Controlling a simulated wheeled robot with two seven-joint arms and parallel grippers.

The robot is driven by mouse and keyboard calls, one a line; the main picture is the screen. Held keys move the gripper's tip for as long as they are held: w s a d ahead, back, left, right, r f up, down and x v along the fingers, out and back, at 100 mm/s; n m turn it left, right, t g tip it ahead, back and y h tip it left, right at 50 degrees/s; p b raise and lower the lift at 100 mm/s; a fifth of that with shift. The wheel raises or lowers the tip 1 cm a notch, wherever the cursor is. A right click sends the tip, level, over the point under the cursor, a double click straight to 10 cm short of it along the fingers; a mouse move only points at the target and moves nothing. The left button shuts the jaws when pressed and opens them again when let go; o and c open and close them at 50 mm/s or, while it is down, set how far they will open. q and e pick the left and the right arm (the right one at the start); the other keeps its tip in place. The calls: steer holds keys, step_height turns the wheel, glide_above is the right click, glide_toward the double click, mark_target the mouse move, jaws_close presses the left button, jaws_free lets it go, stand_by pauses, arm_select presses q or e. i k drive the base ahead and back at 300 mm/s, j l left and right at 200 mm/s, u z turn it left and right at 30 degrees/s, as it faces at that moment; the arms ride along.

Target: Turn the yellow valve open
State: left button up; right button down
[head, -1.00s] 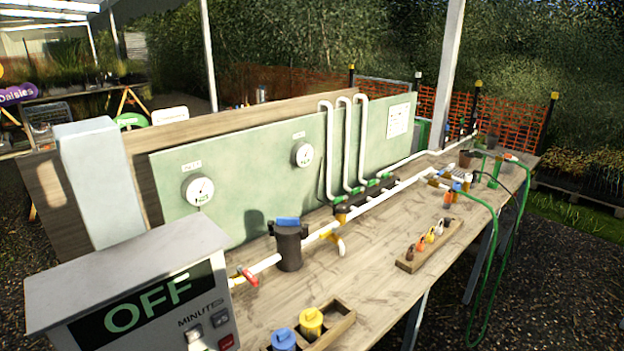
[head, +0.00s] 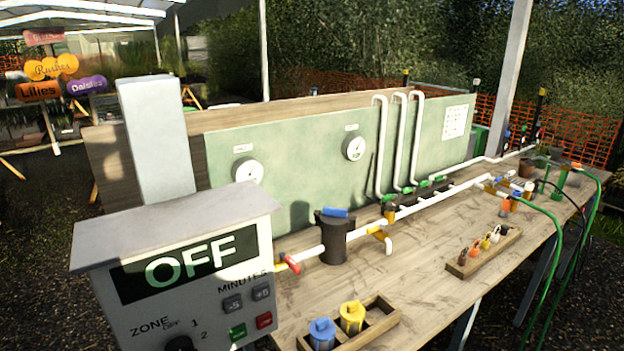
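A yellow fitting (head: 377,233) sits on the white pipe just right of the black filter, above a white downturned spout. Another yellow-orange piece (head: 389,212) is on the pipe behind it, under a green part. Further right, more small yellow parts (head: 490,186) show beside a blue one at the pipe's far end. Which of these is the yellow valve, and how its handle is set, I cannot tell at this size. Neither of my grippers is in view.
A grey control box (head: 190,270) reading OFF stands at the front left of the wooden bench (head: 420,290). A red handle (head: 292,264) and the black filter (head: 334,240) are on the pipe. A wooden tray (head: 375,327) holds blue and yellow cylinders. A rack (head: 483,254) of small coloured tags lies right.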

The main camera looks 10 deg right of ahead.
mark_target(374, 228)
steer(key=k+l+u, duration=0.1)
steer(key=l+u, duration=0.25)
steer(key=k+l+u, duration=0.2)
steer(key=l+u, duration=0.2)
steer(key=l, duration=0.1)
